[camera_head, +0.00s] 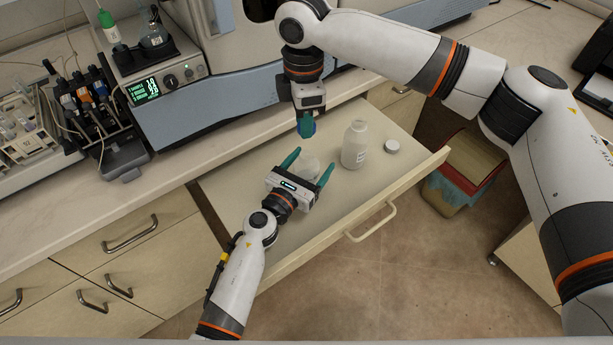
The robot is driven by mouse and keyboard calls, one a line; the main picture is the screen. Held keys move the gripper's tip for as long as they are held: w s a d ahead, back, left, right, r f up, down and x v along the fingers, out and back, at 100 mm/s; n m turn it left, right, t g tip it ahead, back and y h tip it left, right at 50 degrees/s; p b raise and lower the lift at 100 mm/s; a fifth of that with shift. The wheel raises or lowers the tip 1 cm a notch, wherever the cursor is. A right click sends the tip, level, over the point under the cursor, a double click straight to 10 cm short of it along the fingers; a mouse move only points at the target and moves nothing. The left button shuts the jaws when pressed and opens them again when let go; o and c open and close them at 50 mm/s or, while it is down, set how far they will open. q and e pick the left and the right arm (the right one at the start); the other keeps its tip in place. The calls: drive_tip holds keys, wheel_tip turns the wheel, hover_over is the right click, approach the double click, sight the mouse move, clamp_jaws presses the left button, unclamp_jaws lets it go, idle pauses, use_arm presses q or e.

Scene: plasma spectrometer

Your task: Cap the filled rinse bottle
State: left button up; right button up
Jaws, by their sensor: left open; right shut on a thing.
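A white bottle (354,146) with a label stands upright and uncapped in the open drawer, with a white round cap (391,146) lying flat to its right. My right gripper (306,128) points down just above and behind that container. It is shut on a small bluish thing, mostly hidden by the teal fingers.
The pulled-out drawer (240,205) has a raised front with a handle (371,222). The blue-grey instrument (200,110) stands behind it on the counter. A red-rimmed bin (470,160) stands on the floor at right. The drawer's left side is clear.

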use_arm(q)
drive_tip(key=shift+c, duration=0.6)
drive_tip(key=c, duration=1.4)
drive_tip(key=shift+o, duration=0.2)
use_arm(e)
drive_tip(key=shift+f, duration=2.5)
drive_tip(key=shift+f, duration=0.9)
drive_tip(key=shift+f, duration=0.55)
